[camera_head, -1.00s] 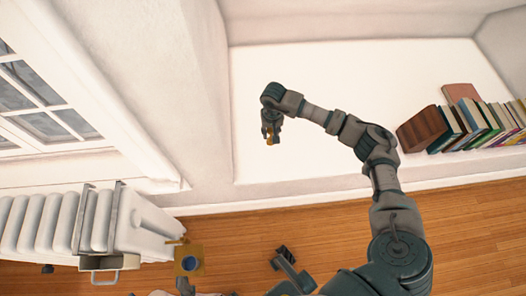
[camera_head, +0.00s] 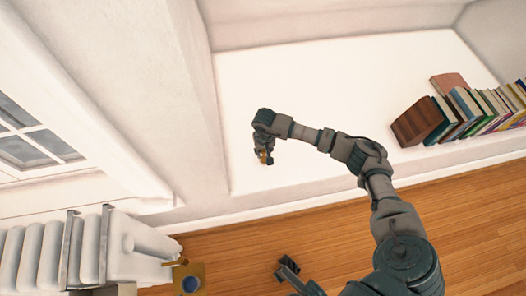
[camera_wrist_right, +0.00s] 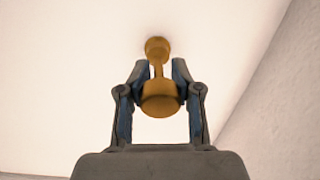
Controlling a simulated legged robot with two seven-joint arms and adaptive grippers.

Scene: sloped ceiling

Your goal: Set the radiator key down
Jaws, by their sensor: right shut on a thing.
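The radiator key is a small brass-coloured piece with a narrow stem and rounded ends. It shows best in the right wrist view (camera_wrist_right: 161,97), between the blue-padded fingers of my right gripper (camera_wrist_right: 155,75). In the head view, my right gripper (camera_head: 264,155) is shut on the key, over the left part of the white recessed ledge (camera_head: 330,90). I cannot tell whether the key touches the ledge. A dark gripper, which looks like my left (camera_head: 285,268), is low in the head view over the floor, away from the key; its jaws are unclear.
Books (camera_head: 470,110) stand at the right end of the ledge. The ledge's middle is clear. Wooden floor (camera_head: 330,240) lies in front.

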